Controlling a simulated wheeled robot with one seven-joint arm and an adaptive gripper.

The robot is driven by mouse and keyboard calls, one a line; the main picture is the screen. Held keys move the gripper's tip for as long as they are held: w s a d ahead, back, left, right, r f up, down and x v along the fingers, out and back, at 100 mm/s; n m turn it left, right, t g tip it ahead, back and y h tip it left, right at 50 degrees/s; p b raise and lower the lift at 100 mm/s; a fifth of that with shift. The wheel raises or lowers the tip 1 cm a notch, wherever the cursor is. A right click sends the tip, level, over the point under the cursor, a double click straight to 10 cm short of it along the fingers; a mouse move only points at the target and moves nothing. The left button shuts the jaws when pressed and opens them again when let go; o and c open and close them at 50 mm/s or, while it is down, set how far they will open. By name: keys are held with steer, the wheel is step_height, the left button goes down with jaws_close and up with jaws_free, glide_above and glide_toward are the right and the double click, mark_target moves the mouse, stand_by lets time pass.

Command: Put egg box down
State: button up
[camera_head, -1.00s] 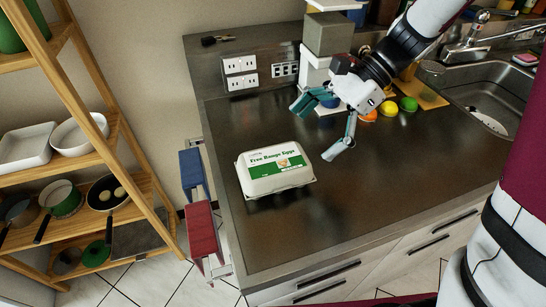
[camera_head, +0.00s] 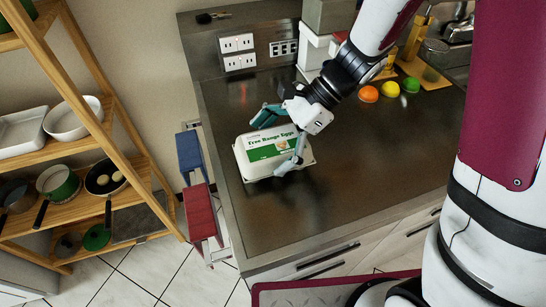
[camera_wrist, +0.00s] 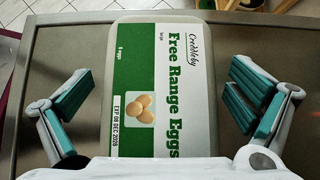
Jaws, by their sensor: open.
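The egg box (camera_head: 262,158) is white with a green and white "Free Range Eggs" label. It sits flat on the dark countertop near the counter's left edge. In the wrist view the egg box (camera_wrist: 155,85) lies lengthwise between my two fingers. My gripper (camera_head: 279,141) is open over the box's right part in the head view. In the wrist view my gripper (camera_wrist: 160,105) has one teal-padded finger on each side of the box, with a visible gap on both sides. The near end of the box is hidden by my gripper's body.
Blue (camera_head: 190,152) and red (camera_head: 201,213) towels hang off the counter's left side. The counter (camera_head: 350,180) right of the box is clear.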

steer(key=shift+x, duration=1.2)
steer(key=c, duration=1)
steer(key=shift+o, duration=0.2)
steer(key=shift+r, duration=0.55)
steer(key=shift+c, duration=1.4)
step_height(320, 180, up, 2)
steer(key=shift+r, duration=0.15)
steer(key=s, duration=0.7)
steer(key=s+r, duration=0.1)
steer(key=s, duration=0.2)
steer(key=shift+s+r+p, duration=0.1)
steer(key=shift+s+p, duration=0.2)
steer(key=shift+s, duration=0.05)
steer(key=shift+s+r+p, duration=0.15)
steer(key=shift+p, duration=0.75)
steer(key=shift+s+r+p, duration=0.1)
steer(key=shift+s+p, duration=0.05)
steer(key=shift+p, duration=0.65)
